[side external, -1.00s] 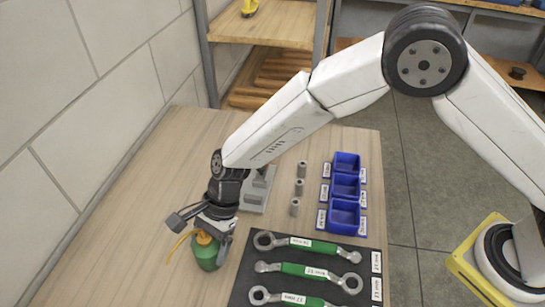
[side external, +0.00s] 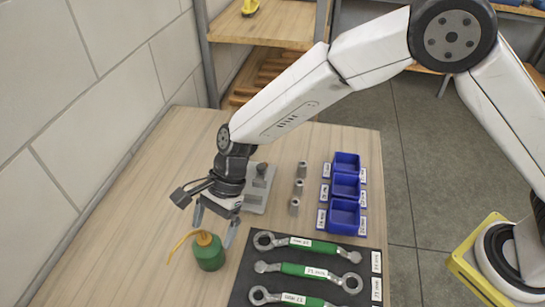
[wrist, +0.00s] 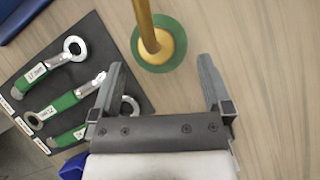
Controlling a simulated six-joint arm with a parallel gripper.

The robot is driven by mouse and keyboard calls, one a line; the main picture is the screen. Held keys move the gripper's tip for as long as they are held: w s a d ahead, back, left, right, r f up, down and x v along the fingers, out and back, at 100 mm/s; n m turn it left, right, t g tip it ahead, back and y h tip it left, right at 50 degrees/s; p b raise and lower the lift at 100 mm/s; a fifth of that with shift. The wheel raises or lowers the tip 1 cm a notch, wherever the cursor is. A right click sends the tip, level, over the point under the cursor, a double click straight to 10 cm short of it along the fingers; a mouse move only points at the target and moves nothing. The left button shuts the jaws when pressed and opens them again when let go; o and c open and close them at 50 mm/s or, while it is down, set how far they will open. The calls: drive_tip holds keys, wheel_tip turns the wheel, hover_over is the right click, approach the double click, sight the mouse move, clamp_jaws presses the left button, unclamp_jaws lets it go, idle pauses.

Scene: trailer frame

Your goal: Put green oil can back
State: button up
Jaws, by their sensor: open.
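The green oil can (side external: 209,254) stands upright on the wooden table, left of the black wrench mat. It has an orange-yellow cap and a thin spout pointing left and down. My gripper (side external: 214,222) is open, with its fingers above and behind the can, apart from it. In the wrist view the can's green body (wrist: 160,58) and brass-coloured spout show beyond the open fingertips of my gripper (wrist: 162,75), roughly in line with the gap between them. Nothing is between the fingers.
The black mat (side external: 245,272) holds several green-handled wrenches. Blue bins (side external: 345,187) and small grey sockets (side external: 299,182) stand farther back. A grey fixture (side external: 257,190) is behind my gripper. A wall borders the table's left; a wooden shelf (side external: 265,28) stands behind.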

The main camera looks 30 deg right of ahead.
drive_tip(key=v, duration=0.7)
drive_tip(key=shift+d+r, duration=0.15)
idle(0.3)
drive_tip(key=s+d+n+t+h, duration=0.1)
drive_tip(key=d+n+t+h, duration=0.35)
drive_tip(key=d, duration=1.45)
drive_tip(key=s+d+n+h, duration=0.1)
drive_tip(key=s+d+n, duration=0.8)
drive_tip(key=d, duration=0.5)
drive_tip(key=shift+s+d+t, duration=0.2)
drive_tip(key=shift+s+t, duration=0.15)
